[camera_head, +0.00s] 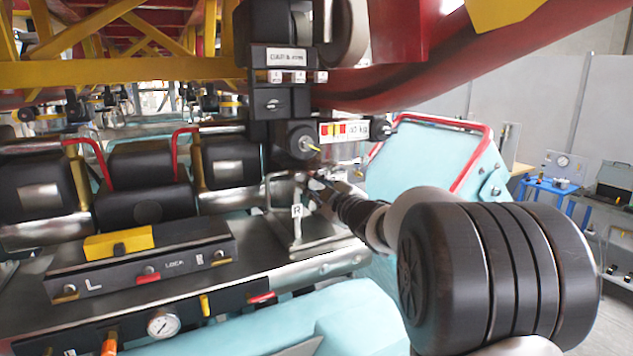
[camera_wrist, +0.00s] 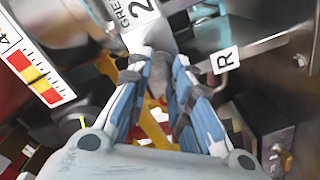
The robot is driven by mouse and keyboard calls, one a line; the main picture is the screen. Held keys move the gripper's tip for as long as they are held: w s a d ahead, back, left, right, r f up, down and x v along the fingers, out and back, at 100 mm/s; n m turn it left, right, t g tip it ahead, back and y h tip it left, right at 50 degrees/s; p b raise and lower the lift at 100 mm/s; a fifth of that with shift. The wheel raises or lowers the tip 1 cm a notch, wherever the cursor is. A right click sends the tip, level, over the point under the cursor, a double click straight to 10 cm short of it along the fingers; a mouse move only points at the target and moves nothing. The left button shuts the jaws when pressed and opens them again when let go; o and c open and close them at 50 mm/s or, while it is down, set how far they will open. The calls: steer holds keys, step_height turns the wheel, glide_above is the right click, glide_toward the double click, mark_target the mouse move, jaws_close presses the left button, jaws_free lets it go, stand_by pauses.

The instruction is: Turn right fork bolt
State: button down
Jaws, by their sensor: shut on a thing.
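My gripper (camera_head: 318,188) reaches in from the right to the metal fork (camera_head: 312,238) with the R tag (camera_head: 296,211). In the wrist view my gripper (camera_wrist: 160,68) has its two blue-and-white fingers closed on a small grey metal piece, which I take to be the right fork bolt (camera_wrist: 159,76). Most of the bolt is hidden between the fingertips, so its turn angle cannot be told. In the head view my fingers and wrist cover the bolt.
A black unit (camera_head: 272,105) with a red-yellow-white gauge strip (camera_head: 340,131) hangs just above my gripper. A teal panel with a red bar (camera_head: 440,160) is close behind my arm. A dark L/R lock box (camera_head: 145,262) lies left. A blue stool (camera_head: 548,188) stands far right.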

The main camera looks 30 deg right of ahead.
steer(key=shift+f+m+p, duration=0.1)
steer(key=shift+m+p, duration=0.9)
steer(key=shift+m, duration=1.2)
steer(key=c, duration=1.4)
jaws_free()
steer(key=shift+c, duration=0.2)
steer(key=shift+s, duration=0.15)
steer(key=s, duration=1.2)
steer(key=shift+d, duration=0.2)
steer(key=shift+w, duration=0.15)
